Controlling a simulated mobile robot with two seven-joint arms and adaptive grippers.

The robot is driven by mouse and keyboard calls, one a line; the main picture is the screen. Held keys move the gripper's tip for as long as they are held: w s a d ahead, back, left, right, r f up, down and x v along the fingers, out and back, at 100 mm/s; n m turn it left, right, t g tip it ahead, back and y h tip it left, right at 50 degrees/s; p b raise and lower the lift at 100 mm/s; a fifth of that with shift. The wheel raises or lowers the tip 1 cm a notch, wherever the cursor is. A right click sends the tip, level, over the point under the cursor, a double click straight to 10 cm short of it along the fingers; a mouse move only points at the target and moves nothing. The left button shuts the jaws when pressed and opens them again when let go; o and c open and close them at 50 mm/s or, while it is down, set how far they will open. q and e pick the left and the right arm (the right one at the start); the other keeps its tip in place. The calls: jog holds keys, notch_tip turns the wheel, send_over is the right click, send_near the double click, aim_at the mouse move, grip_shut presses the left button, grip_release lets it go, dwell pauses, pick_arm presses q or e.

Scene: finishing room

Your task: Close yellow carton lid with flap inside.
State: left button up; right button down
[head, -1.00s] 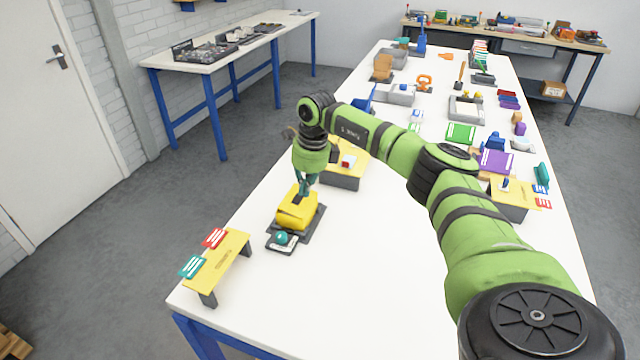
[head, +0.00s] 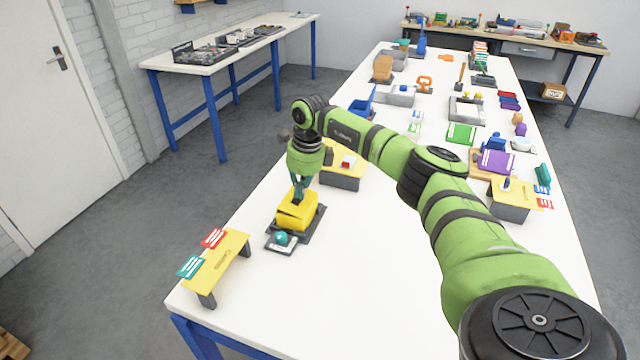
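The yellow carton (head: 293,215) sits on a dark base plate (head: 316,222) near the left edge of the long white table. My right gripper (head: 298,198) points down from above, with its dark fingertips at the top of the carton. The fingers and the small scale hide part of the lid. I cannot tell how far the lid is closed, where its flap lies, or whether the fingers are open or shut. My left gripper is not in view.
A small dark pad with a teal knob (head: 281,238) adjoins the base plate in front. A yellow stand (head: 222,262) with red and teal cards is at the front left. Another yellow-topped stand (head: 343,180) is close behind the carton. The white table (head: 350,275) is clear to the right.

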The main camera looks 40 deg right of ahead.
jog(key=shift+f, duration=0.1)
jog(key=shift+w+a+f+b, duration=0.2)
jog(key=shift+w+f+b, duration=0.25)
jog(key=shift+f, duration=0.1)
jog(key=shift+s+f, duration=0.1)
jog(key=shift+f, duration=0.1)
dwell(0.3)
jog(key=shift+r, duration=0.15)
notch_tip(320, 180, up, 10)
jog(key=p, duration=0.7)
dwell(0.7)
dwell(0.4)
